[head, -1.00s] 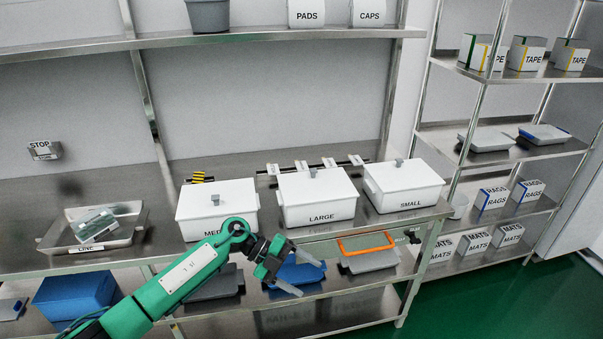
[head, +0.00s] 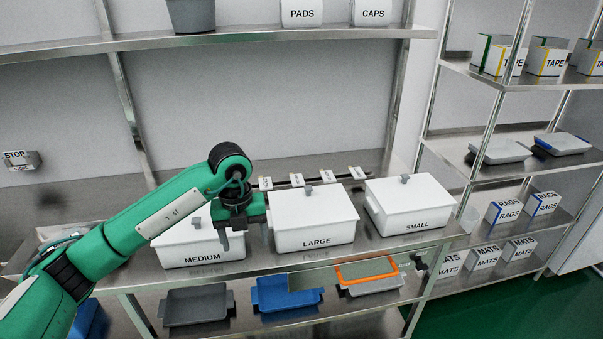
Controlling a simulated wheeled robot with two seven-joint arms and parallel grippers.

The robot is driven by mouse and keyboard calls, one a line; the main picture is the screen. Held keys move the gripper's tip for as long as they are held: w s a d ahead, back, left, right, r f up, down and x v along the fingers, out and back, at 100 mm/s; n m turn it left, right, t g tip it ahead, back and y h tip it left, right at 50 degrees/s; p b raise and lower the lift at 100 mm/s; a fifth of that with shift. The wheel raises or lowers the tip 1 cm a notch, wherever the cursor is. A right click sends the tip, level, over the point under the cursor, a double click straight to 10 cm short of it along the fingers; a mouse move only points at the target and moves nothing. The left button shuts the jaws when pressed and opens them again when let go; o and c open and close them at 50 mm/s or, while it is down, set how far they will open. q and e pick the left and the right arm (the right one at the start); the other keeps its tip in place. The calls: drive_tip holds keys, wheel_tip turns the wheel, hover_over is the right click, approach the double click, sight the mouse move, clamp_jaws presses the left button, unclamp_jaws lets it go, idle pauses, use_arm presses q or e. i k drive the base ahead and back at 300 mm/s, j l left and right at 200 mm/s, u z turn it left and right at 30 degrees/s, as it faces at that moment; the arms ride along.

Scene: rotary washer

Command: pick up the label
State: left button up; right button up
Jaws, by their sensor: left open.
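Several small white labels stand in a row on a dark rail behind the white boxes, among them a left one (head: 266,183), one beside it (head: 297,180), another (head: 327,174) and a right one (head: 357,172). Their print is too small to read. My left gripper (head: 245,239) is open and empty, fingers pointing down. In the picture it overlaps the gap between the MEDIUM box (head: 200,248) and the LARGE box (head: 315,225), below and left of the left label. It appears apart from the labels. My right gripper is out of view.
The SMALL box (head: 410,208) stands right of the LARGE box on the steel bench. A grey tray (head: 195,307), a blue tray (head: 288,296) and an orange-rimmed item (head: 366,270) are on the shelf below. An upper shelf (head: 250,36) runs above the bench.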

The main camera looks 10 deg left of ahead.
sight(296, 180)
drive_tip(key=i, duration=1.55)
